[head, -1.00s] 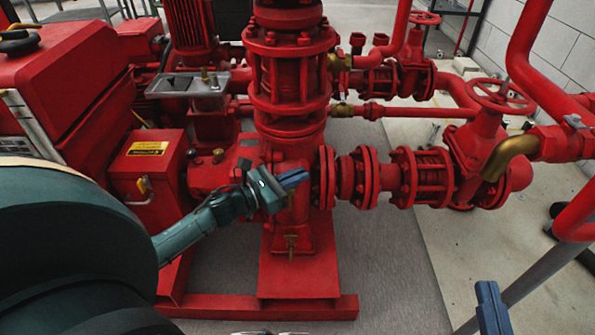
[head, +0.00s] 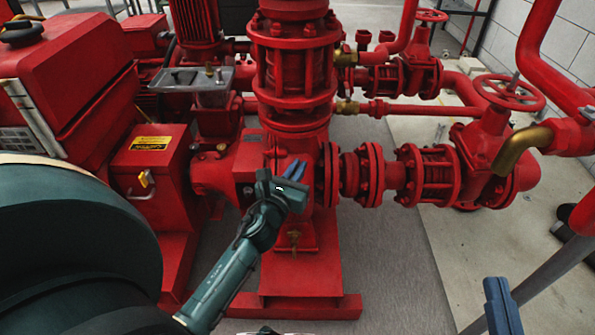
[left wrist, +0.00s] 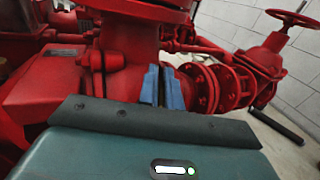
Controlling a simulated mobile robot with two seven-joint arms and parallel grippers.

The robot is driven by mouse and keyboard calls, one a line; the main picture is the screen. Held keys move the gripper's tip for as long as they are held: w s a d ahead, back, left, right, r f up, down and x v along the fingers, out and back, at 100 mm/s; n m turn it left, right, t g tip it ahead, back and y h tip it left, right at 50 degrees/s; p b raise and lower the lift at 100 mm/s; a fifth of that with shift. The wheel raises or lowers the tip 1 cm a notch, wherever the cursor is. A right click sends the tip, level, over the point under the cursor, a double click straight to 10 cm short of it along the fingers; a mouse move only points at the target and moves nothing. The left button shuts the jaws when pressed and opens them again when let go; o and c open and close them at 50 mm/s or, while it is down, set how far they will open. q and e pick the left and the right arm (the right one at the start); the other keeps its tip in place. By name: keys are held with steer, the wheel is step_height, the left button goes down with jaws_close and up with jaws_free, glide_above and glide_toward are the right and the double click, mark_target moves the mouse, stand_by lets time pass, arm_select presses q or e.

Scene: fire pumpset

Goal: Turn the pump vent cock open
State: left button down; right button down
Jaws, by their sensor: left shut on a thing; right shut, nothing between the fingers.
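My left gripper (head: 284,172) is at the front of the red pump casing (head: 248,165), its blue fingers pointing away from me. In the left wrist view its fingers (left wrist: 162,86) are close together, with a narrow gap, against the casing. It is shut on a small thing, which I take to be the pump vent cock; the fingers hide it. A small brass cock (head: 294,236) sits lower on the pump's front, below the gripper and apart from it. My right gripper (head: 502,305) shows only as blue fingertips at the lower right, shut and empty, away from the pump.
Flanged red pipework (head: 425,175) with a handwheel (head: 510,92) and a bent brass pipe (head: 520,148) stands to the right. A red box with a yellow label (head: 150,143) is on the left. The grey floor (head: 395,265) right of the pump base is clear.

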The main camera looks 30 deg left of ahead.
arm_select(q)
steer(key=shift+a, duration=0.1)
stand_by(0.3)
steer(key=c, duration=1.6)
jaws_free()
